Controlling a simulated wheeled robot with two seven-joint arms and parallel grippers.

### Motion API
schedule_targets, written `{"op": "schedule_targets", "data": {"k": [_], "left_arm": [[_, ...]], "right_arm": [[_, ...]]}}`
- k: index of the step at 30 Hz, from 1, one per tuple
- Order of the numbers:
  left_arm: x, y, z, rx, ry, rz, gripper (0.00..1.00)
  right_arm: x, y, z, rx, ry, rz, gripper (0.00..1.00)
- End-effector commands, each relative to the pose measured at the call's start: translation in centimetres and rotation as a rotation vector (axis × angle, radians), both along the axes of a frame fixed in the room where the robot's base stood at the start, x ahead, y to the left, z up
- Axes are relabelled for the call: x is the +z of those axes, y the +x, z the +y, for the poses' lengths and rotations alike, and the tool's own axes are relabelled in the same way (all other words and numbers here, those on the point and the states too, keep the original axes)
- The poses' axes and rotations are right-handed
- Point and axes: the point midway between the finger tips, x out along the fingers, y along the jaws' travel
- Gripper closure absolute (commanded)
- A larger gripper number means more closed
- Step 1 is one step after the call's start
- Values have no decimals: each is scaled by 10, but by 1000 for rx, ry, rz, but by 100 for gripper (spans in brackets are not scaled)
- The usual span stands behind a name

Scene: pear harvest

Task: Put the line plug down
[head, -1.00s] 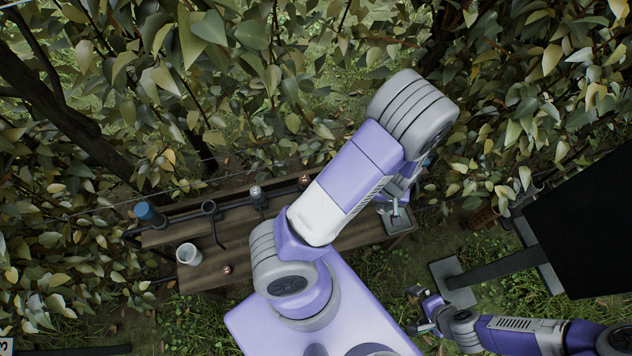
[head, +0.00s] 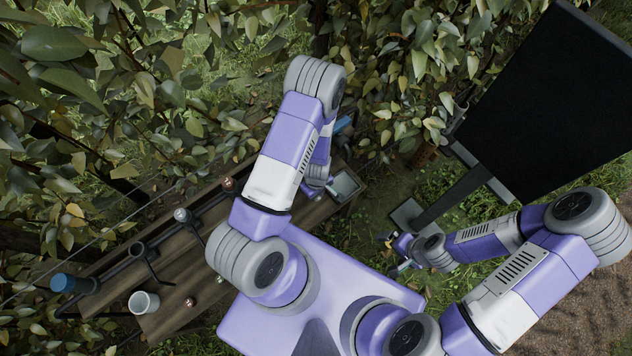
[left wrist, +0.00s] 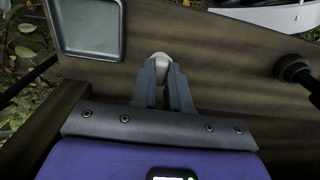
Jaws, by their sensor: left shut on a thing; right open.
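In the left wrist view my left gripper (left wrist: 164,84) is shut on a small whitish, rounded piece, which I take to be the line plug (left wrist: 162,60). Only its top shows between and beyond the fingertips. It is over the brown wooden bench (left wrist: 225,55), beside the square grey tray (left wrist: 88,28); I cannot tell whether it touches the wood. In the head view my left arm largely hides this gripper, near the tray (head: 346,185) at the bench's right end. My right gripper (head: 391,254) is open and empty, off the bench to the right.
On the bench in the head view are a white cup (head: 143,302), a blue-capped piece (head: 63,283) and a dark pipe with fittings. A dark knob (left wrist: 294,68) shows right in the wrist view. A black panel (head: 550,100) stands at right. Leafy branches crowd behind the bench.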

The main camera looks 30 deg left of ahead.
Motion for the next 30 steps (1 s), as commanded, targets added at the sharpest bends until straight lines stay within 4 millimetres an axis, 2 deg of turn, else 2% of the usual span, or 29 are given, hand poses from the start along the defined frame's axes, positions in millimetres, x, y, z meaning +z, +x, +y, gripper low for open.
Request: {"op": "schedule_targets", "data": {"k": [1, 3, 10, 16, 28, 29, 30], "left_arm": [[-14, 0, 0, 0, 0, 1, 100], [-23, 0, 0, 0, 1, 0, 100], [-38, 0, 0, 0, 1, 0, 100], [-67, 0, 0, -1, 1, 0, 100], [-72, 1, 0, -1, 1, -1, 100], [-72, 1, 0, 0, 1, -1, 82], [-71, 1, 0, -1, 1, -1, 75]], "right_arm": [[-7, 0, 0, 0, 0, 0, 0], [-9, 0, 0, 0, 0, 0, 0], [-14, 0, 0, 0, 0, 0, 0], [-25, 0, 0, 0, 0, 0, 0], [-28, 0, 0, 0, 0, 0, 0], [-28, 0, 0, 0, 0, 0, 0], [-27, 0, 0, 0, 0, 0, 0]]}}
